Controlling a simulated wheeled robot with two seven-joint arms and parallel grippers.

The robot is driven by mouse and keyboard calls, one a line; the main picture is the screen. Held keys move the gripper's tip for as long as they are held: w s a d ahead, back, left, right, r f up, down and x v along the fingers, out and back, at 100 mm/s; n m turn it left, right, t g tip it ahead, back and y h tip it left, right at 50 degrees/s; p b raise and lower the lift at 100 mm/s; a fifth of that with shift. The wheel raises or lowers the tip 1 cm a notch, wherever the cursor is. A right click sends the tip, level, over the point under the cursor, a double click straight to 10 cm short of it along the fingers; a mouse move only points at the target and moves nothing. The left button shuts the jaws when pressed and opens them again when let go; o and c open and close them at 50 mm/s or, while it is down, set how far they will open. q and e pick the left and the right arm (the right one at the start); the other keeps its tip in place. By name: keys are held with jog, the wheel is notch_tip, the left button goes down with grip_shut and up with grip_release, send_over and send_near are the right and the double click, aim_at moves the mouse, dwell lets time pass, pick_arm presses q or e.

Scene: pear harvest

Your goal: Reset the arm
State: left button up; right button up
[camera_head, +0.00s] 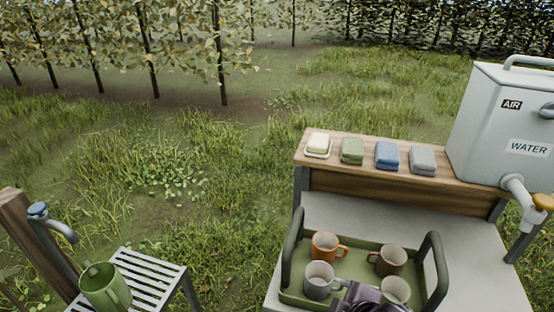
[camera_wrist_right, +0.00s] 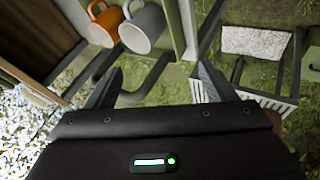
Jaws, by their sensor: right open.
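My right gripper (camera_head: 366,300) shows as a dark shape at the bottom edge of the head view, over the front of the green tray (camera_head: 288,290). In the right wrist view its two fingers (camera_wrist_right: 160,72) are spread apart, and no object is clamped between them. A dark bar passes beyond the fingers there. The orange mug (camera_wrist_right: 103,22) and the grey mug (camera_wrist_right: 143,27) lie ahead of the fingers, apart from them. My left gripper is not in the head view.
The tray also holds a brown mug (camera_head: 388,261) and a pale green mug (camera_head: 396,289). Behind it, a wooden shelf (camera_head: 400,187) bears a soap bar (camera_head: 318,144) and folded cloths (camera_head: 387,154). A water tank (camera_head: 495,125) stands right. A green watering jug (camera_head: 106,287) sits on a slatted stand left.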

jog(key=s+d+f+m+g+h, duration=0.2)
jog(key=s+d+f+m+g, duration=0.2)
jog(key=s+d+m, duration=0.55)
notch_tip(320, 180, down, 31)
jog(key=s+a+m+g, duration=0.1)
jog(key=a+m, duration=0.1)
jog(key=a, duration=0.1)
jog(key=s+d+f, duration=0.2)
jog(key=s+f, duration=0.7)
jog(key=s+d+f+g, duration=0.1)
jog(key=s+d+f, duration=0.1)
jog(key=s+f, duration=0.7)
jog(key=shift+s+g+b, duration=0.3)
jog(key=shift+s+b, duration=0.05)
jog(key=shift+s, duration=0.4)
